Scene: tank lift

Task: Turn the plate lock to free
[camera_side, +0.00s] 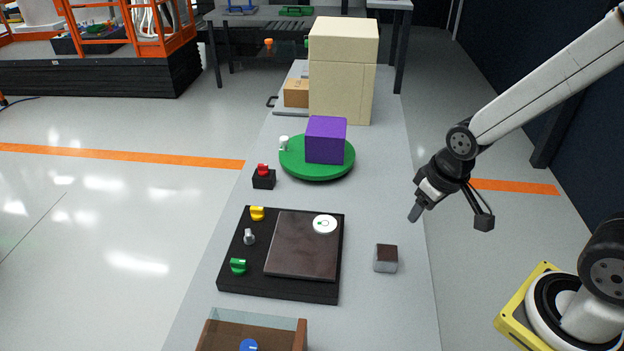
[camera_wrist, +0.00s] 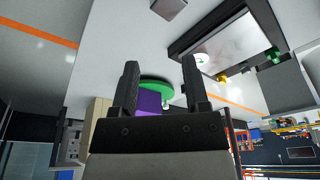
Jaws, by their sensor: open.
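A green round plate (camera_side: 320,174) lies on the grey table with a purple cube (camera_side: 326,140) on it. A small white knob (camera_side: 284,142) stands at its left edge; I cannot tell whether this is the plate lock or how it is set. A black panel (camera_side: 280,290) carries a yellow knob (camera_side: 257,213), a grey knob (camera_side: 249,237), a green knob (camera_side: 238,266) and a dark brown plate (camera_side: 300,250) with a white disc (camera_side: 325,224). My gripper (camera_side: 415,214) hangs over the table's right edge, empty and apart from these. In the wrist view its fingers (camera_wrist: 160,75) are spread.
A red button on a black box (camera_side: 263,178) stands left of the green plate. A small grey block with a brown top (camera_side: 386,260) sits right of the panel. A tall cream box (camera_side: 341,75) stands behind the plate. A wooden tray (camera_side: 302,338) is at the front.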

